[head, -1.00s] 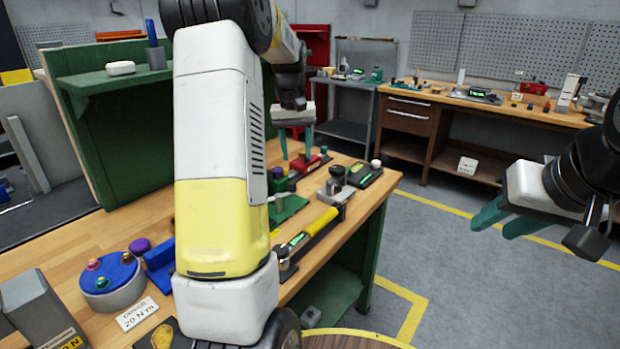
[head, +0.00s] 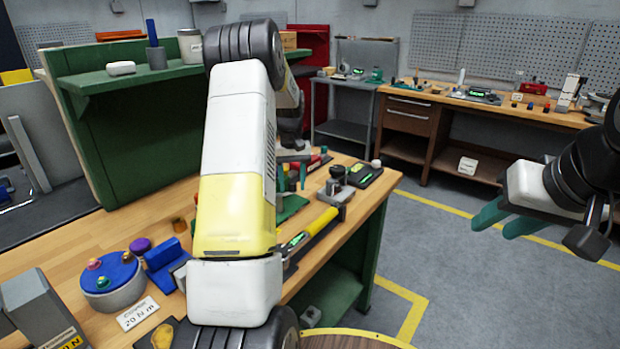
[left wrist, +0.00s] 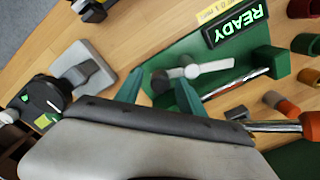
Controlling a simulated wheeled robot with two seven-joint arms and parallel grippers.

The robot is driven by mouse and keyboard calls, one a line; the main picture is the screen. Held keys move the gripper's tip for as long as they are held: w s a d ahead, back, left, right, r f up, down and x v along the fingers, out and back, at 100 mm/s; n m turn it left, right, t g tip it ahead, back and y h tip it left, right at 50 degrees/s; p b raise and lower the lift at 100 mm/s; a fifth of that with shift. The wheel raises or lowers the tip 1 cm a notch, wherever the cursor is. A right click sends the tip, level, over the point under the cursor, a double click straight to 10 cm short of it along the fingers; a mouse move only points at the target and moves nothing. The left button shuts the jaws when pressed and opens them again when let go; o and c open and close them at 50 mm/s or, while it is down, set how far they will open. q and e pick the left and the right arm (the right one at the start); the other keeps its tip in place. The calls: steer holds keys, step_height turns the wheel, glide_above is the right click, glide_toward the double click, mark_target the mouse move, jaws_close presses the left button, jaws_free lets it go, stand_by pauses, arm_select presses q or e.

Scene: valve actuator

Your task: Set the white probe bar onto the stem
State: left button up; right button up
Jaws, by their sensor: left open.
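In the left wrist view a white bar (left wrist: 212,67) with a grey hub lies across a green fixture plate (left wrist: 226,52), just past my left gripper's fingertips. I take it for the probe bar; whether it touches the stem is unclear. My left gripper (left wrist: 160,76) is open, its two teal fingers apart, with nothing clearly held. In the head view it hangs over the far part of the bench, and my arm hides much of it. My right gripper (head: 490,226) is open and empty over the floor, away from the bench.
A READY display (left wrist: 238,22) stands on the fixture, with a metal rod (left wrist: 236,84) beside it. Coloured cups (left wrist: 304,44) stand at the right. A black-knobbed device (left wrist: 42,97) stands at the left. In the head view a yellow-handled tool (head: 318,222) lies by the bench edge.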

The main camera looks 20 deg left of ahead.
arm_select(q)
jaws_close()
steer(key=shift+s+d+m, duration=0.1)
steer(key=shift+m, duration=0.2)
steer(key=m, duration=0.1)
steer(key=s+m, duration=0.1)
steer(key=shift+d+m, duration=0.4)
steer(key=shift+s+d+m, duration=0.1)
steer(key=shift+s+m, duration=0.65)
steer(key=shift+m, duration=1)
steer(key=shift+s+d+m, duration=0.1)
steer(key=shift+s+m, duration=0.6)
steer(key=shift+m, duration=1.1)
steer(key=shift+s+d+m, duration=0.1)
steer(key=shift+s+m, duration=0.65)
steer(key=shift+m, duration=1)
